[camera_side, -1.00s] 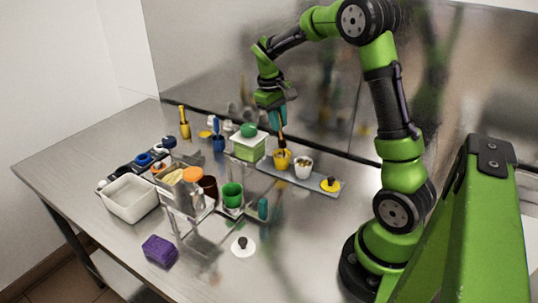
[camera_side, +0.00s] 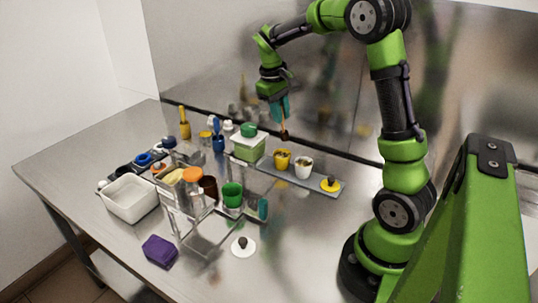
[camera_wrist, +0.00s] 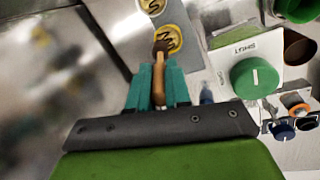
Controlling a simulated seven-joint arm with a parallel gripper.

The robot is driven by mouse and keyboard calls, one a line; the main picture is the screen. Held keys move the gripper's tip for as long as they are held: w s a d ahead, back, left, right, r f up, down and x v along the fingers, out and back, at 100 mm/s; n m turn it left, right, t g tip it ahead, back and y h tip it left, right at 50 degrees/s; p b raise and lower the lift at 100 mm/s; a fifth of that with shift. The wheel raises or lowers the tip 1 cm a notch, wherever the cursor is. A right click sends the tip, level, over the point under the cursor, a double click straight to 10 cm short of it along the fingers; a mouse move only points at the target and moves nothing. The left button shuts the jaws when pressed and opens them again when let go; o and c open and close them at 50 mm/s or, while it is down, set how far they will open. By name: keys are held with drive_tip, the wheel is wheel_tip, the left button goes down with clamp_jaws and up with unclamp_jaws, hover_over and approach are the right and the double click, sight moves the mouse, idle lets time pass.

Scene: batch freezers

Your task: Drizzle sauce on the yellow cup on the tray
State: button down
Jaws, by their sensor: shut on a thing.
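The yellow cup (camera_side: 282,160) stands upright on the grey tray (camera_side: 320,183). In the wrist view, the yellow cup (camera_wrist: 176,42) shows dark brown zigzag lines on its yellow top. A white cup (camera_side: 303,169) stands right of it on the tray; the wrist view shows similar dark lines on the second cup's top (camera_wrist: 152,5). My gripper (camera_side: 281,108) is shut on a wooden-handled tool (camera_wrist: 158,80) with a dark brown head. It hangs head-down above the cups, clear of them in the side view. The teal fingers partly hide the handle.
A green box with a white lid and green knob (camera_side: 248,147) stands left of the cups. A clear rack with several containers (camera_side: 190,200) stands in front. Bare table lies at front right.

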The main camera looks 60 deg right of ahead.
drive_tip(key=shift+r, duration=2.1)
